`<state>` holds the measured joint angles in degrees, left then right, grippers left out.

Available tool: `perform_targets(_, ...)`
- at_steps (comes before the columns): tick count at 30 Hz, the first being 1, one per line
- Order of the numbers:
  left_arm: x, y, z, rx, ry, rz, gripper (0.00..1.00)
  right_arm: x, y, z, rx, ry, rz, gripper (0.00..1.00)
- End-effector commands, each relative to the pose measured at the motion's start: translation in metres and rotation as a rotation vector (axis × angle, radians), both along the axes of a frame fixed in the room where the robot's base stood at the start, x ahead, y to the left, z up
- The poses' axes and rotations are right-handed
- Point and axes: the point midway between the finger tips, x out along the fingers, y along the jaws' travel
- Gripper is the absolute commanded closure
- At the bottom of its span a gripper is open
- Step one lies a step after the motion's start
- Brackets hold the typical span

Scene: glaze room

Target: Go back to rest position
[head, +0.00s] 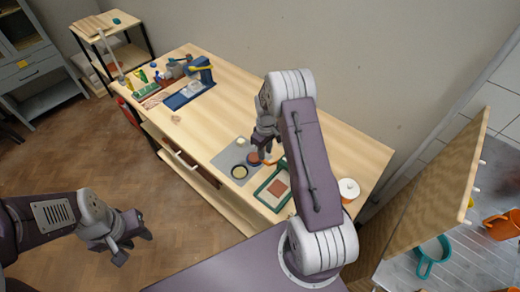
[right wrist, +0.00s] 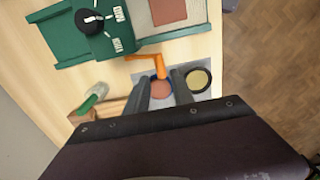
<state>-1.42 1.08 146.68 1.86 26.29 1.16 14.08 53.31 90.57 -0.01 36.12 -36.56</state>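My right gripper (head: 264,155) hangs low over the workbench, beside the small dishes on a grey mat. In the right wrist view its two dark fingers (right wrist: 166,88) stand apart, with a reddish round dish (right wrist: 161,89) showing between their tips. Contact with the dish cannot be told. In the head view that dish (head: 253,159) sits on the mat just left of the fingers. My left gripper (head: 134,244) is over the wooden floor, left of the bench and away from any object. Its fingers are apart and empty.
A cream-filled dark dish (head: 239,172) and an orange tool (right wrist: 148,60) lie near my right gripper. A green frame (head: 262,194) and a white-lidded jar (head: 348,189) are further right. A blue stand (head: 190,95) is at the far end. Floor around my left gripper is clear.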

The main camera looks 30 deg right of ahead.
Motion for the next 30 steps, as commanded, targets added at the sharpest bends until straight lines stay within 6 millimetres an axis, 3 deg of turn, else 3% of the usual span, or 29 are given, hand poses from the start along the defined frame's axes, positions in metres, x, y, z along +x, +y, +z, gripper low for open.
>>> perform_targets(7,0.000,0.000,-0.007,0.000,0.000,0.000,0.64,0.002,0.003,-0.006,-0.001,-0.003,0.008,0.71)
perform_targets(10,0.000,0.000,-0.032,0.000,0.000,0.000,0.64,0.027,0.017,0.009,-0.020,-0.088,0.050,0.71)
perform_targets(13,0.000,0.000,-0.065,0.000,0.000,0.000,0.64,0.022,0.046,0.032,-0.028,-0.154,0.111,0.71)
perform_targets(17,0.000,0.000,-0.101,0.000,0.000,0.000,0.64,-0.030,0.086,0.046,-0.013,-0.198,0.098,0.71)
perform_targets(19,0.000,0.000,-0.116,0.000,0.000,0.000,0.64,-0.071,0.102,0.043,0.003,-0.204,0.039,0.71)
perform_targets(21,0.000,0.000,-0.124,0.000,0.000,0.000,0.64,-0.114,0.111,0.036,0.019,-0.190,-0.049,0.71)
perform_targets(24,0.000,0.000,-0.120,0.000,0.000,0.000,0.64,-0.164,0.113,0.025,0.031,-0.139,-0.199,0.71)
perform_targets(27,0.000,0.000,-0.117,0.000,0.000,0.000,0.64,-0.191,0.112,0.012,0.031,-0.087,-0.337,0.71)
perform_targets(30,0.000,0.000,-0.117,0.000,-0.001,0.000,0.64,-0.186,0.112,0.014,0.038,-0.100,-0.410,0.71)
